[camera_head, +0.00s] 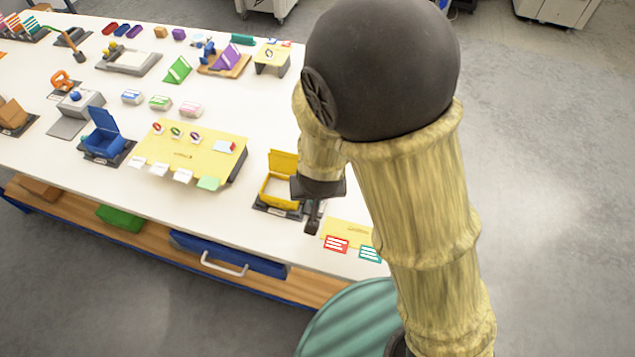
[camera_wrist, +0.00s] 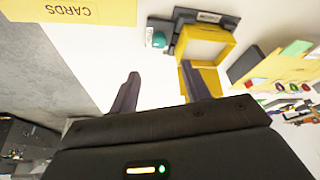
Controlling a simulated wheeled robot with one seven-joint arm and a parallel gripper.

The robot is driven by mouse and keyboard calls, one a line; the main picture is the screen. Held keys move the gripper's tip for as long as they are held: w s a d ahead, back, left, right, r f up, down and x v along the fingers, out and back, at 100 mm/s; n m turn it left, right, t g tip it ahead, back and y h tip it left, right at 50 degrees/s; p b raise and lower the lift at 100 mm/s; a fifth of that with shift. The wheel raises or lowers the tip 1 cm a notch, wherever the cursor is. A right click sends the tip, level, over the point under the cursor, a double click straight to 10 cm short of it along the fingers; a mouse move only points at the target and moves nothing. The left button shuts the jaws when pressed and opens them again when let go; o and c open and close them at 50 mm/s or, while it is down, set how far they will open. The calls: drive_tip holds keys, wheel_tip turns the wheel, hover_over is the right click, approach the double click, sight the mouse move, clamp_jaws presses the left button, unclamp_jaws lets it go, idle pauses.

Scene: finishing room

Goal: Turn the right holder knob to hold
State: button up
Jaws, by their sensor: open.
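A yellow panel (camera_head: 212,152) lies on the white table in the head view, with a row of three small ring-shaped dials in red, green and purple. The right dial (camera_head: 195,137) is the purple one; its setting is too small to read. No label confirms which thing is the right holder knob. Part of the panel (camera_wrist: 268,72) shows at the right of the wrist view. My gripper (camera_wrist: 160,84) is open and empty, above the table near the open yellow box (camera_wrist: 207,45). In the head view my arm partly hides the gripper (camera_head: 313,214).
A rounded teal piece (camera_wrist: 158,39) sits beside the yellow box. A yellow CARDS mat (camera_wrist: 75,11) lies at the table edge. A blue open box (camera_head: 102,143) stands left of the panel. Several small items fill the back; bare table lies between panel and yellow box.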

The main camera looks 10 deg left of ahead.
drive_tip(key=p+v, duration=0.2)
drive_tip(key=v, duration=0.3)
drive_tip(key=shift+w, duration=0.1)
idle(0.4)
drive_tip(key=d+r+m+g, duration=0.1)
drive_tip(key=d+r, duration=0.2)
drive_tip(key=d, duration=0.9)
drive_tip(key=d+r+m+h, duration=0.1)
drive_tip(key=d+r, duration=0.3)
drive_tip(key=d, duration=0.8)
drive_tip(key=shift+m+g+b, duration=0.35)
drive_tip(key=shift+m+g, duration=0.05)
drive_tip(key=shift+m, duration=0.3)
drive_tip(key=shift+d, duration=0.1)
drive_tip(key=shift+c, duration=0.2)
